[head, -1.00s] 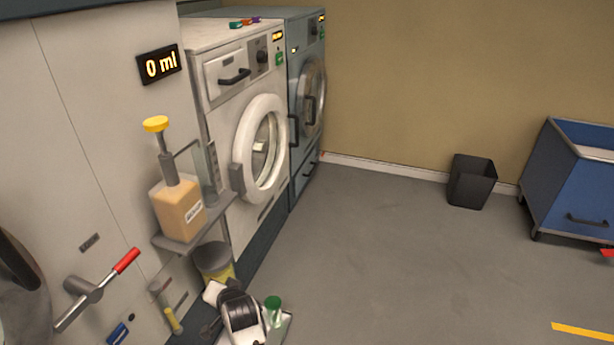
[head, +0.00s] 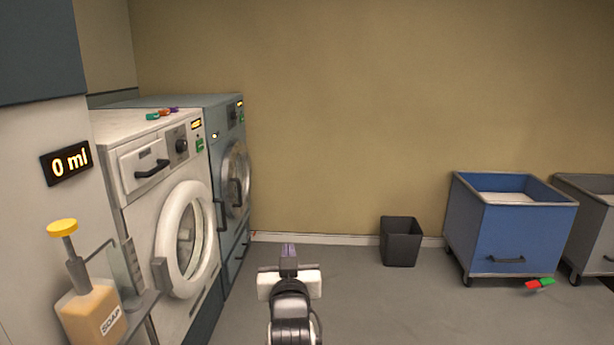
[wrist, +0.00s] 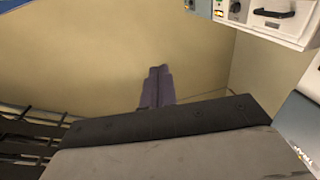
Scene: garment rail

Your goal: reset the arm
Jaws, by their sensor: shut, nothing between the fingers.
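My gripper (head: 289,249) shows at the bottom middle of the head view, raised in front of the floor and the tan wall. Its two purple-grey fingers are together, with nothing between them. In the wrist view the fingers (wrist: 156,86) also lie side by side, with the wall behind them. My gripper touches nothing that I can see.
A white washer (head: 150,190) and a blue-grey machine (head: 228,150) stand at the left, behind a soap bottle (head: 92,310). A black bin (head: 401,242), a blue cart (head: 515,238) and a grey cart (head: 592,235) stand right. Small red and green items (head: 540,284) lie on the floor. The middle floor is clear.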

